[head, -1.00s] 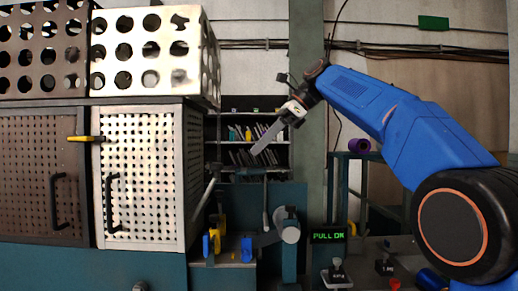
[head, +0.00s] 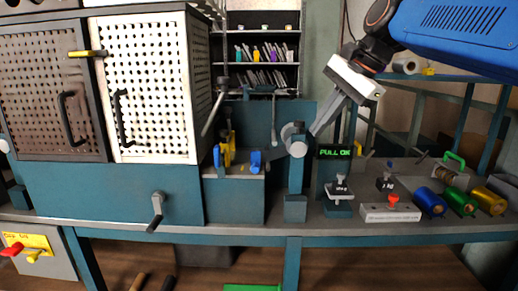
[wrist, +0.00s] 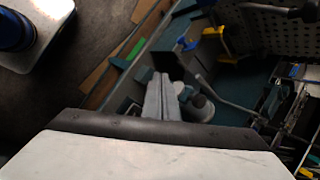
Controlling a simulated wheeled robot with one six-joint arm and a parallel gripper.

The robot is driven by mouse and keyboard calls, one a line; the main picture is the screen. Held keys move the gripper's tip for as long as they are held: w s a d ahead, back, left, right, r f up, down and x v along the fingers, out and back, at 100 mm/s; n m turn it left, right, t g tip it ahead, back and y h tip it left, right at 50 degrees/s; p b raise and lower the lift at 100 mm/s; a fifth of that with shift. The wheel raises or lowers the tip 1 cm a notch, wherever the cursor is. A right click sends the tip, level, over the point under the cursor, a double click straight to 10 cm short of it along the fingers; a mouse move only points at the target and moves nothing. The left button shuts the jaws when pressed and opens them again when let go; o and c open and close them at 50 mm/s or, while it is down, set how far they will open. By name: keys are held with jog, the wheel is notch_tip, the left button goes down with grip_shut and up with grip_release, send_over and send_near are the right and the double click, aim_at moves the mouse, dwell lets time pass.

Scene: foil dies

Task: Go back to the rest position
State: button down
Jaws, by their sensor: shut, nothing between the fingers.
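My gripper (head: 322,124) hangs from my blue arm at the upper right in the head view. Its long grey fingers point down and to the left, together and empty. Its tip appears in front of the press-like machine with a round grey part (head: 297,146); I cannot tell whether they touch. In the wrist view the shut fingers (wrist: 161,97) show at the middle, with the bench behind them.
A perforated cabinet (head: 150,90) stands at the left on the teal bench. A lit "PULL OK" display (head: 335,152) stands right of the press. Blue (head: 429,203), green (head: 460,201) and gold (head: 488,201) rolls lie at the bench's right.

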jog(key=s+d+f+n+h, duration=0.1)
jog(key=s+d+f+n, duration=0.2)
jog(key=s+f, duration=0.4)
jog(key=s+d+f+n+t+h, duration=0.1)
jog(key=s+d+f+n, duration=0.3)
jog(key=f, duration=1)
jog(key=s+d+f+n+h, duration=0.3)
jog(key=s+d+f, duration=0.4)
jog(key=s+f, duration=0.4)
jog(key=shift+s+n, duration=0.25)
jog(key=shift+n, duration=0.45)
